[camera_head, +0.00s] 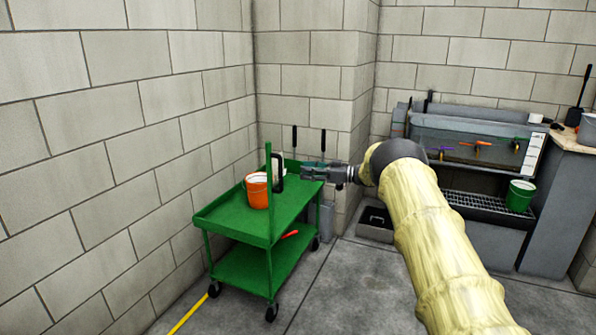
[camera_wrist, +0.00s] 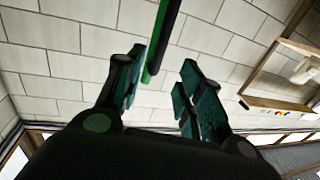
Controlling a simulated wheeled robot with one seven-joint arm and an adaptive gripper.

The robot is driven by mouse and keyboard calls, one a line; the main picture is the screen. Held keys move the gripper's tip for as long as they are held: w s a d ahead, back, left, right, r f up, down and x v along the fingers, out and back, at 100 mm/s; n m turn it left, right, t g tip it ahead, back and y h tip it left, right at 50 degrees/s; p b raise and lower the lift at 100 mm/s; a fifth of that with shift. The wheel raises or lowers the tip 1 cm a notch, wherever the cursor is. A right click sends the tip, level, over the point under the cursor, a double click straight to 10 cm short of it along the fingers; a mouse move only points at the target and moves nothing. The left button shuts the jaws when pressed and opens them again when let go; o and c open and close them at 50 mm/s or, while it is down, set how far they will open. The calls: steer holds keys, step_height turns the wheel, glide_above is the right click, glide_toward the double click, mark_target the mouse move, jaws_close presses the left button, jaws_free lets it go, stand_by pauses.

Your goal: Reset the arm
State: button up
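My gripper (camera_head: 312,173) is at the end of my outstretched arm, which comes in from the lower right of the head view under a yellowish cover. It is beside the upper right part of a green cart (camera_head: 297,209) in that view. In the wrist view my gripper (camera_wrist: 158,88) has its two fingers spread apart with nothing between the pads. A green post with a dark bar (camera_wrist: 163,40) shows beyond the fingers. An orange bucket (camera_head: 257,191) stands on the cart's top shelf, with a black handle-like piece (camera_head: 278,172) to its right.
A block wall runs along the left and behind. At the right are a tank with coloured valves (camera_head: 477,145), a green bucket (camera_head: 520,195) on a grate, and a counter (camera_head: 575,140). A grey bin (camera_head: 375,232) stands on the floor right of the cart. The front floor is clear.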

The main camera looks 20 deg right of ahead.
steer(key=shift+s+d, duration=0.3)
steer(key=shift+d, duration=0.1)
